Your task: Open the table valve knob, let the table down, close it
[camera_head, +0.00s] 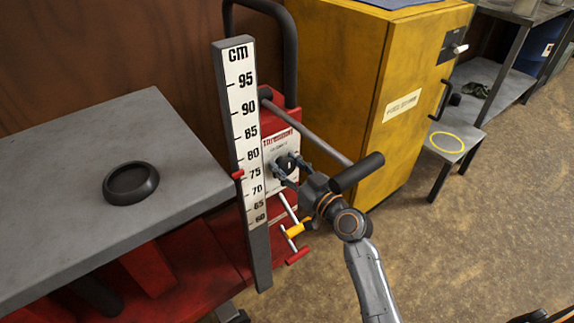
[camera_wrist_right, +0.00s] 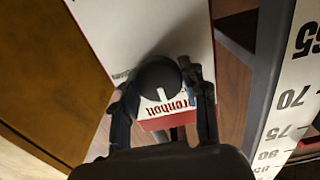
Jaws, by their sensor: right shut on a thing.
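The black valve knob (camera_head: 286,163) sits on the white panel of the red lift column. It also shows in the right wrist view (camera_wrist_right: 157,82), with a white mark on its face. My right gripper (camera_head: 290,168) is shut on the knob, one finger on each side, also in the right wrist view (camera_wrist_right: 163,98). The grey lift table (camera_head: 60,150) is at the left and bears a black round dish (camera_head: 131,183). The cm scale (camera_head: 242,120) stands beside the column; its red pointer (camera_head: 238,174) is near 75. My left gripper is not in view.
A long bar with a black grip (camera_head: 357,172) passes just above my right gripper. Yellow (camera_head: 294,231) and red (camera_head: 298,256) T-handles are below it. A yellow cabinet (camera_head: 400,120) stands behind at the right. The brown floor at the lower right is mostly clear.

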